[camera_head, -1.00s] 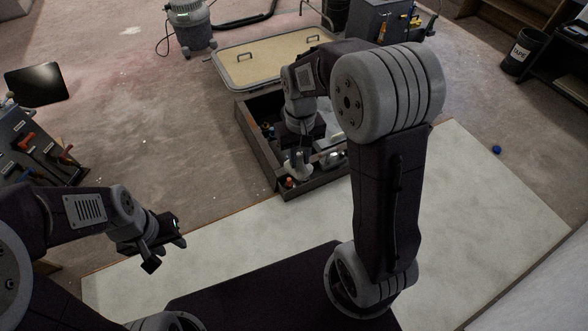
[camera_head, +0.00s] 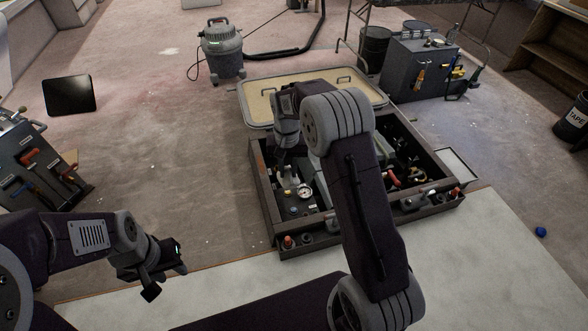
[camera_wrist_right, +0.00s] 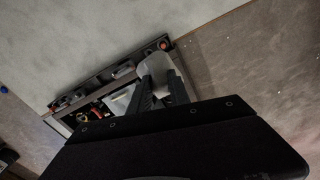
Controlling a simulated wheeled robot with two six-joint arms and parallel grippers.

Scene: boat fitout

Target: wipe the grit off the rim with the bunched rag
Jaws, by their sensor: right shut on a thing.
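The dark rim (camera_head: 262,207) runs around an open compartment full of fittings in the head view. My right gripper (camera_head: 287,178) is over the left part of the compartment, just inside its left side. In the right wrist view its fingers (camera_wrist_right: 158,88) are shut on a pale, bunched thing that looks like the rag (camera_wrist_right: 155,66), close to a corner of the rim. I cannot tell if the rag touches the rim. No grit can be made out on the rim. My left gripper (camera_head: 166,274) is open and empty above the floor, left of the compartment.
A tan hatch panel (camera_head: 312,98) with handles lies behind the compartment. A dark tool cabinet (camera_head: 420,68) stands at the back right, a vacuum (camera_head: 222,50) at the back left. A tool rack (camera_head: 35,165) is at the left. The floor (camera_head: 190,150) left of the compartment is clear.

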